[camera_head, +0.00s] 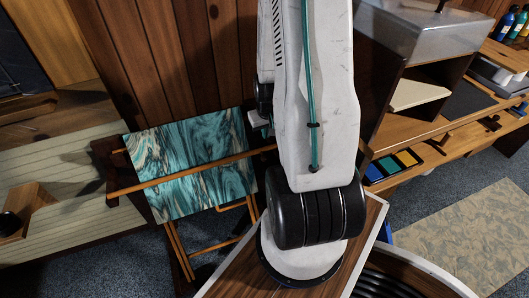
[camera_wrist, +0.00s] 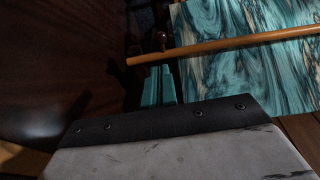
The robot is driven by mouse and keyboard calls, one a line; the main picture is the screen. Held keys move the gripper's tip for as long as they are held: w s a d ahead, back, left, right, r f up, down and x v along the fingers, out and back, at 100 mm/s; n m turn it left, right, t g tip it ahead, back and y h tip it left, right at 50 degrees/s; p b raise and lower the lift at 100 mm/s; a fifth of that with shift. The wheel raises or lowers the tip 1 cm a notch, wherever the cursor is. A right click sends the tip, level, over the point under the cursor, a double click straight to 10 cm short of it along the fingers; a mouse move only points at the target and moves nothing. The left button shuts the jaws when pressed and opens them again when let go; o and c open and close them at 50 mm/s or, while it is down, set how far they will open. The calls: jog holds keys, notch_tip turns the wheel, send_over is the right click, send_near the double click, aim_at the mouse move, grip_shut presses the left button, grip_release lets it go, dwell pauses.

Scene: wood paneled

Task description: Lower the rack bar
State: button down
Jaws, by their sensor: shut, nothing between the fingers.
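The rack bar (camera_head: 200,171) is a thin orange wooden rod. It runs slantwise in front of a teal marbled sheet (camera_head: 177,150), rising to the right in the head view. In the wrist view the bar (camera_wrist: 225,45) crosses the upper right, and one end shows left of the sheet. My gripper (camera_wrist: 158,70) shows two teal fingers close together, shut and empty, just below the bar near that end. I cannot tell whether they touch it. In the head view my arm hides most of the gripper.
The rack's orange legs (camera_head: 177,250) stand on blue carpet below the sheet. A wood-paneled wall (camera_head: 150,60) is behind. A pale slatted bench (camera_head: 75,215) is at left; a wooden workbench (camera_head: 440,140) with trays and bottles is at right. A dark brown panel (camera_wrist: 55,60) fills the wrist view's left.

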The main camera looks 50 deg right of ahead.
aim_at(264, 156)
jog(key=x, duration=1.3)
jog(key=shift+f, duration=0.2)
